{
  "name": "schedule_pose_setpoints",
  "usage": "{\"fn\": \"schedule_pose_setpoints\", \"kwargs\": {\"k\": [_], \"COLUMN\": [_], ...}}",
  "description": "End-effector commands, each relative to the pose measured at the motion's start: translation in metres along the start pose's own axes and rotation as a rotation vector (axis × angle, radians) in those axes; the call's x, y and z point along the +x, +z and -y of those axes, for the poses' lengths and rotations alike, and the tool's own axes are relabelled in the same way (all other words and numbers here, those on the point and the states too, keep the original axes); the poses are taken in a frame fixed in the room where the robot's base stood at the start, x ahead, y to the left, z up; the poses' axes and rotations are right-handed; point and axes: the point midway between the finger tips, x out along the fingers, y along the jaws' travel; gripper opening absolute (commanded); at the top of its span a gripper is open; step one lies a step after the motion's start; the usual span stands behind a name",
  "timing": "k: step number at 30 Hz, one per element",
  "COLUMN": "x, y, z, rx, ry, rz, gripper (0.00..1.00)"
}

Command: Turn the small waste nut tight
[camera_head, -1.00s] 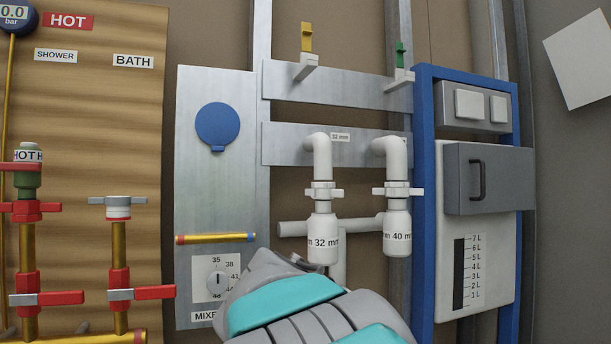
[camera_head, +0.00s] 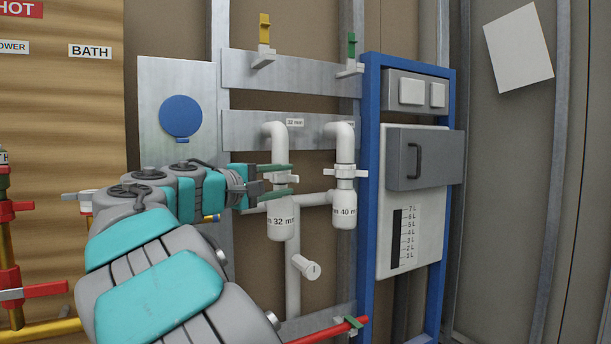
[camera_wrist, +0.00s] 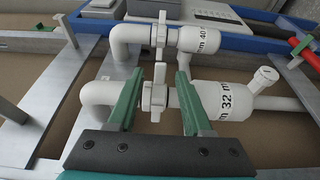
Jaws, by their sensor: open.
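The small waste nut is a white winged nut (camera_wrist: 155,98) on the white pipe just above the trap marked 32 mm (camera_wrist: 226,98). In the wrist view it shows between my two green fingers, with gaps on both sides. In the head view my gripper (camera_head: 287,181) reaches in from the left at the 32 mm pipe, one finger above the other, and hides most of this nut. The gripper is open. The 32 mm trap (camera_head: 283,221) hangs just below the fingers.
The larger winged nut (camera_head: 346,171) and its 40 mm trap (camera_head: 345,211) stand close to the right. A blue frame (camera_head: 367,220) with a grey box (camera_head: 425,160) lies further right. A red pipe (camera_head: 322,330) with a green handle is low in front.

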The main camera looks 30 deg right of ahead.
Motion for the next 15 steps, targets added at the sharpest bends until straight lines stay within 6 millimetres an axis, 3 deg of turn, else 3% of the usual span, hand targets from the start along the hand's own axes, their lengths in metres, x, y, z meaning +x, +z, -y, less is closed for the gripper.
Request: {"fn": "schedule_pose_setpoints", "kwargs": {"k": [9, 15], "x": [0.048, 0.066], "y": [0.001, 0.001], "z": [0.0, 0.0], "rx": [-0.001, 0.001], "ry": [-0.002, -0.002], "rz": [0.002, 0.001], "gripper": [0.5, 0.5]}}
